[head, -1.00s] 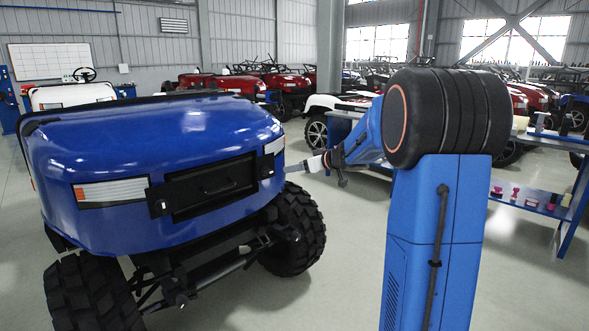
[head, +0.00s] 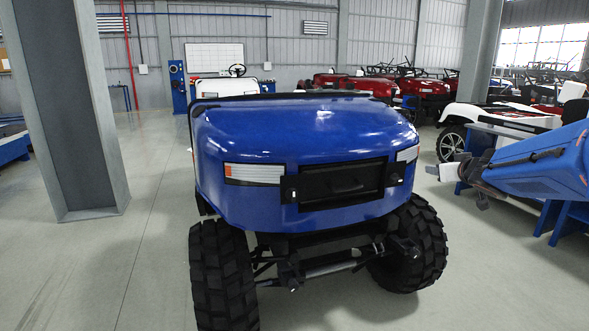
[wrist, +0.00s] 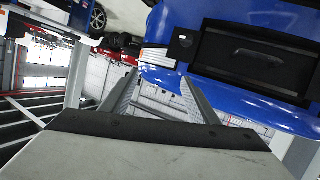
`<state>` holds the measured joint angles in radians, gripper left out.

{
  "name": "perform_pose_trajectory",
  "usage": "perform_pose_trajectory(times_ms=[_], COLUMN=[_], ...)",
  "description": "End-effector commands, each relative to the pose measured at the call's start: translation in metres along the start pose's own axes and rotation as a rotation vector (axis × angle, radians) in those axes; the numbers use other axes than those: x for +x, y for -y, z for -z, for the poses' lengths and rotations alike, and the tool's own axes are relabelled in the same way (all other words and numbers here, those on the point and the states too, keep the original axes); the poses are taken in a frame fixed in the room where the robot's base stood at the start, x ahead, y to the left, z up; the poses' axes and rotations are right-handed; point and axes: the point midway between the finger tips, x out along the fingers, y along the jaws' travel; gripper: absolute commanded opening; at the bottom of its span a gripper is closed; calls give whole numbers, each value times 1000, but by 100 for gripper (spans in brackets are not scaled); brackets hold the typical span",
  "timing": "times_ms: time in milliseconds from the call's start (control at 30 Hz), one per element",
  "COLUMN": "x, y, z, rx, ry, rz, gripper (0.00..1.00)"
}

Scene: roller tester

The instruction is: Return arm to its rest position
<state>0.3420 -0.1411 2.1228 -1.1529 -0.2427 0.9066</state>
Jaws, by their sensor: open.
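My blue arm enters from the right edge of the head view. My gripper (head: 433,171) is at its end, to the right of the blue vehicle's front and apart from it in the picture. In the wrist view my gripper (wrist: 160,90) has its two grey fingers spread, with nothing held between them. The blue vehicle (head: 300,130) stands in the middle of the head view. Its black front panel (head: 340,184) with a handle appears closed. The panel also shows at the upper right of the wrist view (wrist: 240,70).
A grey pillar (head: 75,110) stands at the left. A blue bench (head: 520,130) is at the right behind my arm. A white vehicle (head: 500,113) and red vehicles (head: 430,90) stand behind. Open floor (head: 140,230) lies between the pillar and the blue vehicle.

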Motion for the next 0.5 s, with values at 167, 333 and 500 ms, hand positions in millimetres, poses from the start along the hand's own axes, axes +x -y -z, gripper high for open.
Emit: perform_pose_trajectory(times_ms=[167,333,500], x=[-59,-116,-176], y=[7,20,44], z=[-17,-55,-107], rx=[17,43,68], ry=[71,190,345], rz=[-123,-192,-200], gripper=[55,55,55])
